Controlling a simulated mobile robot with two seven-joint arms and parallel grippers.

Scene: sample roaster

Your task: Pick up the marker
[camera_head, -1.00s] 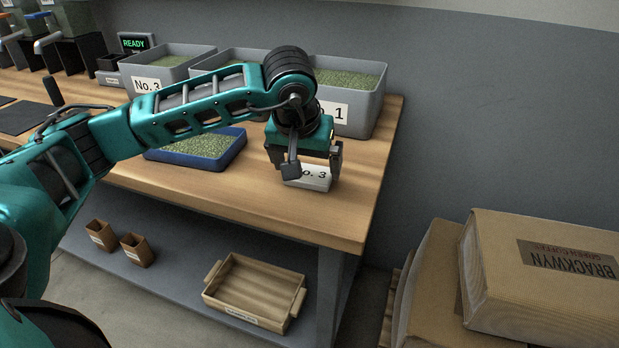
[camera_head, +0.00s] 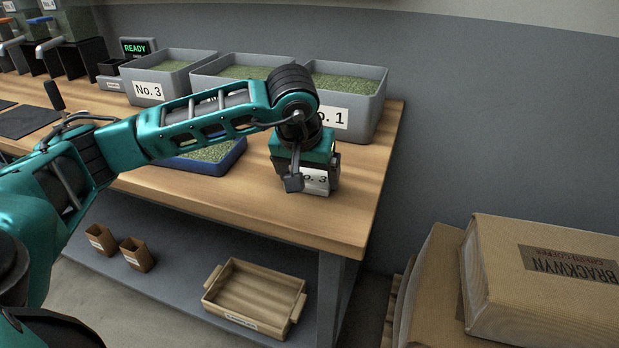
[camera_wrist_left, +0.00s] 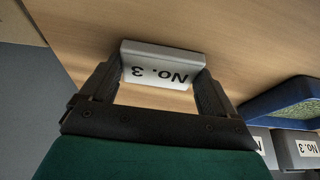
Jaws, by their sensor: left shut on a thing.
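The marker is a small light-grey block with a "No. 3" label. In the head view the marker (camera_head: 316,181) is at the right end of the wooden bench, partly hidden by my left gripper (camera_head: 312,182). In the left wrist view the marker (camera_wrist_left: 160,66) lies between the two fingers of the left gripper (camera_wrist_left: 155,82), which are shut on its two ends. Whether it touches the bench or is just clear of it, I cannot tell. My right gripper is not in view.
Grey bins of green beans, one labelled No. 3 (camera_head: 172,77) and one No. 1 (camera_head: 368,112), stand behind. A blue tray (camera_head: 228,160) of beans is left of the gripper. A wooden tray (camera_head: 254,295) is on the lower shelf. Boxes (camera_head: 545,280) stand at right.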

